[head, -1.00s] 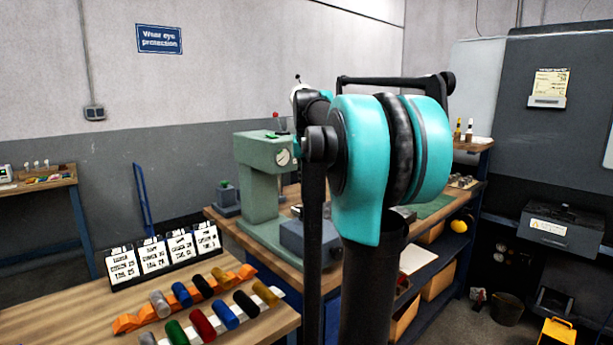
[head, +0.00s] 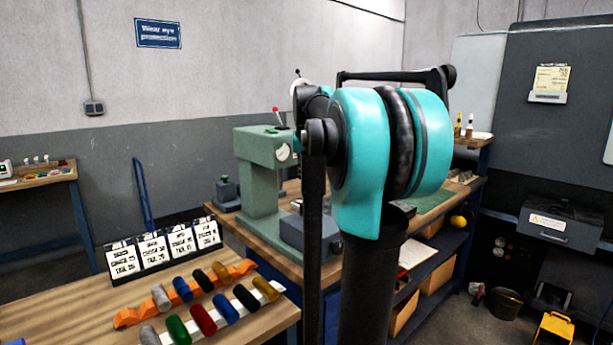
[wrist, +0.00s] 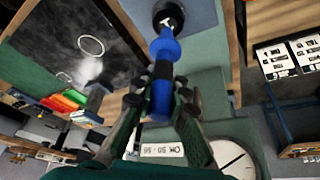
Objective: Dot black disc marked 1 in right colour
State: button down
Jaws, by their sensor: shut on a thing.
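In the wrist view my gripper (wrist: 160,102) is shut on a blue pen-like marker (wrist: 162,50) with a black band. The marker's far end points at a black round piece (wrist: 170,14) at the top edge, which bears a small pale mark. The two overlap in this view; I cannot tell whether they touch, nor read a number on the piece. In the head view my teal arm joint hides the gripper and the marker.
A green press (head: 262,165) stands on the workbench beside my arm; its dial (wrist: 232,160) is close to my gripper. On the left table are white cards (head: 153,250) and racks of coloured cylinders (head: 203,320). A grey box (head: 560,224) stands at right.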

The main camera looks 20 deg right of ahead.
jog(key=shift+f, duration=0.45)
dwell(1.2)
jog(key=shift+r, duration=0.1)
jog(key=shift+r, duration=3.45)
